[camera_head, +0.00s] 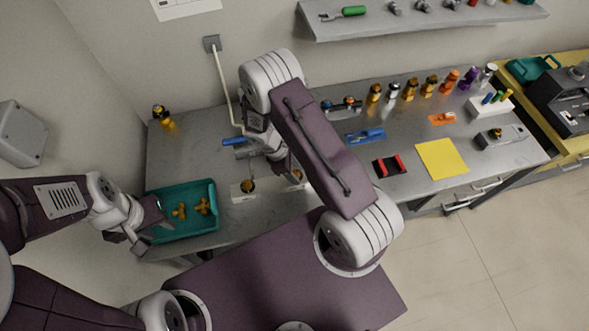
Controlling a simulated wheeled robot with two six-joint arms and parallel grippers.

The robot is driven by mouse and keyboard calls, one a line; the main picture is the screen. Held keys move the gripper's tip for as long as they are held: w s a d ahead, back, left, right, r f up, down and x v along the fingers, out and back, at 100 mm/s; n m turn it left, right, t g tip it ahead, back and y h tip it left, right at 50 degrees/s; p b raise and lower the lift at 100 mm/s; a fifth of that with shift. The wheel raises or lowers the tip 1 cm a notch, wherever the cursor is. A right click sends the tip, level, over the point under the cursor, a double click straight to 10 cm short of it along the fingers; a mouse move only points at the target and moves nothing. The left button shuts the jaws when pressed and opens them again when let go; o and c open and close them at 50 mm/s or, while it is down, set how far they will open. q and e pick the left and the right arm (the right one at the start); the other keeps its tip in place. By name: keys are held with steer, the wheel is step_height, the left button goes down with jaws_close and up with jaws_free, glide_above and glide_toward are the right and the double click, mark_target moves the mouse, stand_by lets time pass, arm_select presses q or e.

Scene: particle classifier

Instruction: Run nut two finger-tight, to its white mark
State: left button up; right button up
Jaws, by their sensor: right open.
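A pale block (240,193) stands near the front edge of the bench, with a brass fitting (247,186) in its left part. A second brass fitting (297,176) shows at its right part, partly covered by my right arm. I cannot make out which nut is nut two, nor any white mark. My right gripper (284,166) is open, low over the bench just behind the block, and largely hidden by its own arm. My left gripper (150,222) is at the left side of the teal tray (188,235); its jaw gap is unclear.
Several brass parts lie in the teal tray. A blue-handled tool (235,141) lies behind the block. A blue tool (365,136), a red-black holder (389,166) and a yellow sheet (441,159) lie right of my arm. The bench's back left is mostly clear.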

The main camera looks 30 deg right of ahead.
steer(key=shift+w+a, duration=0.1)
steer(key=c, duration=0.5)
jaws_close()
